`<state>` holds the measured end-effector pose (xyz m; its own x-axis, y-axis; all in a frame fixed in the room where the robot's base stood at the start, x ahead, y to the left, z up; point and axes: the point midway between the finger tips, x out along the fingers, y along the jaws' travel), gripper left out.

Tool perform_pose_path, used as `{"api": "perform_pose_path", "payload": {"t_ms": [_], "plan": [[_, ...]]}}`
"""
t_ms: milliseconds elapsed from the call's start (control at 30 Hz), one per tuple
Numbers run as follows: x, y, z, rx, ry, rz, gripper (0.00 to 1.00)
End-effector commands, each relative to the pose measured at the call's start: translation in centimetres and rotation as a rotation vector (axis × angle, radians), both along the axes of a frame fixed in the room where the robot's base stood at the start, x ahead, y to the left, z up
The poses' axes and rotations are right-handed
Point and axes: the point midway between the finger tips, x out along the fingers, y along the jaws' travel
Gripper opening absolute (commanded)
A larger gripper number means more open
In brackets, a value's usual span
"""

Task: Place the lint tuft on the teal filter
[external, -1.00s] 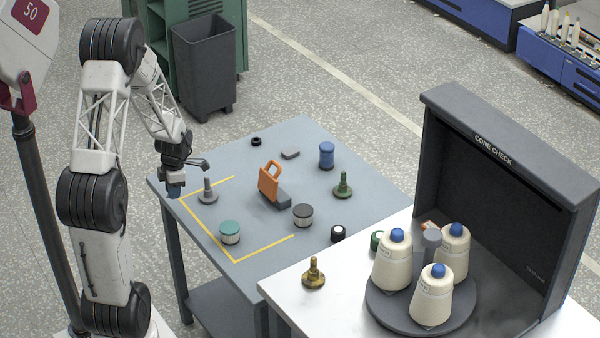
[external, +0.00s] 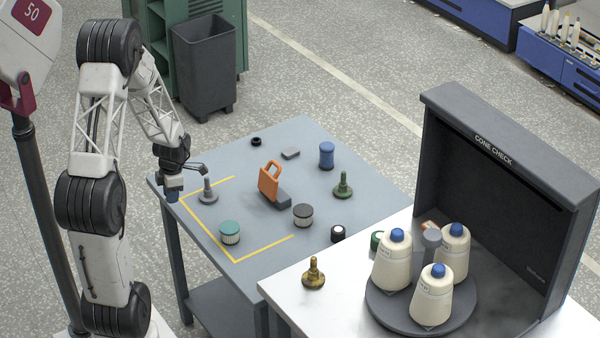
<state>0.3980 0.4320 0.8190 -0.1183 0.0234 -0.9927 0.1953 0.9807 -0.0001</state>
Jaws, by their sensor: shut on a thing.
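The teal filter (external: 230,238), a short pale pleated cylinder with a teal top, stands on the grey table inside the yellow corner marking. Its top looks bare. My gripper (external: 172,191) is at the table's left edge, up and to the left of the teal filter and apart from it. It is shut on a small dark-blue piece (external: 173,197), which I take to be the lint tuft. The piece is small and partly covered by the fingers, so its shape is unclear.
A grey spindle (external: 208,192) stands just right of my gripper. A dark-topped filter (external: 303,217), an orange padlock-shaped thing (external: 269,182), a green spindle (external: 343,187) and a blue spool (external: 326,156) stand farther right. The table between the grey spindle and the teal filter is clear.

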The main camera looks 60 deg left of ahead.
Motion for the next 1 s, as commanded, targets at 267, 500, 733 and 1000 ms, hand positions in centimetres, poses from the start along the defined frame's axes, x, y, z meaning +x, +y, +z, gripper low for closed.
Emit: {"api": "perform_pose_path", "payload": {"t_ms": [267,500,733,1000], "plan": [[0.0,-0.1,0.0,0.000,0.000,-0.001,0.02],[0.1,-1.8,0.6,0.001,-0.001,-0.018,0.02],[0.4,-5.7,1.9,0.003,-0.003,-0.061,0.02],[-0.1,-11.9,3.4,0.004,-0.004,-0.128,0.02]]}}
